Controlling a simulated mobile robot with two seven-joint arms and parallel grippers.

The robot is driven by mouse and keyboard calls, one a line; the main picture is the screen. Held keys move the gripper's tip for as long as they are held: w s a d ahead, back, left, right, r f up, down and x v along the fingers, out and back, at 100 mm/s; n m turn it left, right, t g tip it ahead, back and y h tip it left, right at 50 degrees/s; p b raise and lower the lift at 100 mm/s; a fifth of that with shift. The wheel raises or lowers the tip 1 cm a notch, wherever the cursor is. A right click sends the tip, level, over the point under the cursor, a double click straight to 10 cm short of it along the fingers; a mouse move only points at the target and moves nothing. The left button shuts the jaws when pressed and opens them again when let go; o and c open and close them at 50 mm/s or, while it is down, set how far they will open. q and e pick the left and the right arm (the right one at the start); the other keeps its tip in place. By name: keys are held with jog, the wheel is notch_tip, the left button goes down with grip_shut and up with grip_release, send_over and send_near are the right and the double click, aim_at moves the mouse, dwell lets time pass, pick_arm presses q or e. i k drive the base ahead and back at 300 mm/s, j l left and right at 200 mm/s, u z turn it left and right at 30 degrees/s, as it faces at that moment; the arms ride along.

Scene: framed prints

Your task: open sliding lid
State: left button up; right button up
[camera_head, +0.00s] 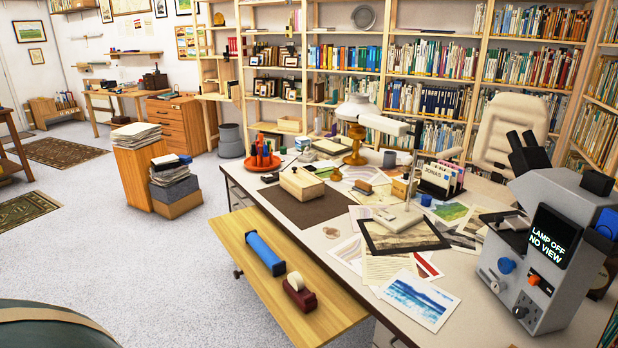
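A pale wooden box (302,184) sits on a dark brown mat (322,209) near the left end of the desk. Its top looks covered by a flat lid with a small dark spot on it. The lid looks shut, though the box is small in this view. Neither of my grippers is in view, and nothing is seen touching the box.
A red tray of bottles (262,158) stands behind the box. Loose prints (418,298) cover the desk to its right. A grey microscope (545,245) fills the right side. A lower wooden shelf (255,258) holds a blue roll (265,253) and a tape dispenser (299,292).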

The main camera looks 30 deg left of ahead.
aim_at(304, 179)
jog(key=k+l+z, duration=0.15)
jog(key=k+z, duration=0.25)
jog(key=k, duration=0.25)
jog(key=j+z, duration=0.15)
jog(key=z, duration=0.2)
jog(key=j+z, duration=0.1)
jog(key=z, duration=0.25)
jog(key=j+z, duration=0.15)
jog(key=z, duration=0.2)
jog(key=k+j, duration=0.1)
jog(key=j, duration=0.45)
jog(key=k+j, duration=0.15)
jog(key=j, duration=0.35)
jog(key=k+j, duration=0.1)
jog(key=j, duration=0.45)
jog(key=k+j, duration=0.1)
jog(key=j, duration=0.4)
jog(key=k+j, duration=0.15)
jog(key=j, duration=0.4)
jog(key=k+j, duration=0.1)
jog(key=j, duration=0.4)
jog(key=k+j, duration=0.1)
jog(key=j, duration=0.45)
jog(key=k+j, duration=0.1)
jog(key=j, duration=0.45)
